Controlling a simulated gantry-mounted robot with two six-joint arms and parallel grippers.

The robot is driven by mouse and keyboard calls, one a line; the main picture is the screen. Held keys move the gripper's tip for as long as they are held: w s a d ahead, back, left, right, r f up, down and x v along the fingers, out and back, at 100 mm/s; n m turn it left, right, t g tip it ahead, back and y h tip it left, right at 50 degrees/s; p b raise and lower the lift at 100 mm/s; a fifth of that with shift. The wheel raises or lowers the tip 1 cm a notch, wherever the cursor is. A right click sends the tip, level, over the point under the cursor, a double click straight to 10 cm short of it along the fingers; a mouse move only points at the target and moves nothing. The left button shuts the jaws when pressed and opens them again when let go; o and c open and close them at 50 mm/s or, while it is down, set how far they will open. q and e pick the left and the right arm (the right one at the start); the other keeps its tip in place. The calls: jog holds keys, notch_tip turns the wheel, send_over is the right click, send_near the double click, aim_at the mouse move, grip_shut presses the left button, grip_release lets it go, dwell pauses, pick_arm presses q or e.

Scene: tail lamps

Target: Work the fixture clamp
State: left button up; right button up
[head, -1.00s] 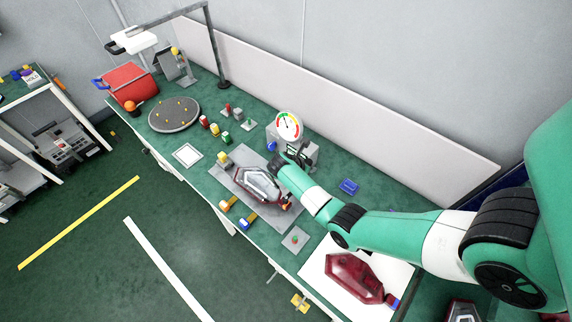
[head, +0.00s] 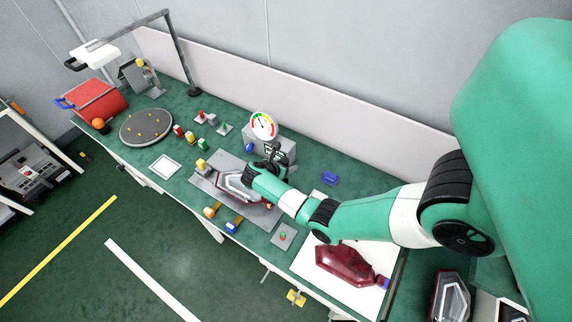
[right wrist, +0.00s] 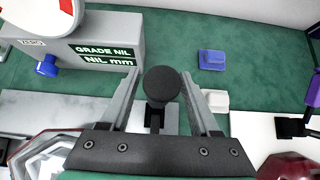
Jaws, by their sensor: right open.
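A grey fixture plate (head: 206,184) lies on the green bench, with a clear-and-red tail lamp (head: 232,181) on it. My right gripper (head: 266,166) is at the far right side of the lamp and hides part of the fixture. In the right wrist view, a round black knob (right wrist: 162,84) on a dark stem, seemingly the clamp handle, shows between the two spread fingers of the gripper (right wrist: 160,80). Gaps show on both sides of the knob. The lamp's edge (right wrist: 42,158) shows at lower left. My left gripper is in neither view.
A gauge box with a round dial (head: 263,125) stands just behind the gripper. A dark red lamp (head: 345,264) lies on a white sheet (head: 308,262) at right. A blue block (head: 329,179) lies behind my arm. A button box (head: 283,237) sits at the front edge.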

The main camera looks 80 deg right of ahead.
jog(key=p+v, duration=0.1)
jog(key=v, duration=1)
jog(key=shift+a+r+p, duration=0.2)
jog(key=shift+r+p, duration=0.05)
jog(key=shift+p, duration=0.15)
jog(key=shift+w, duration=0.15)
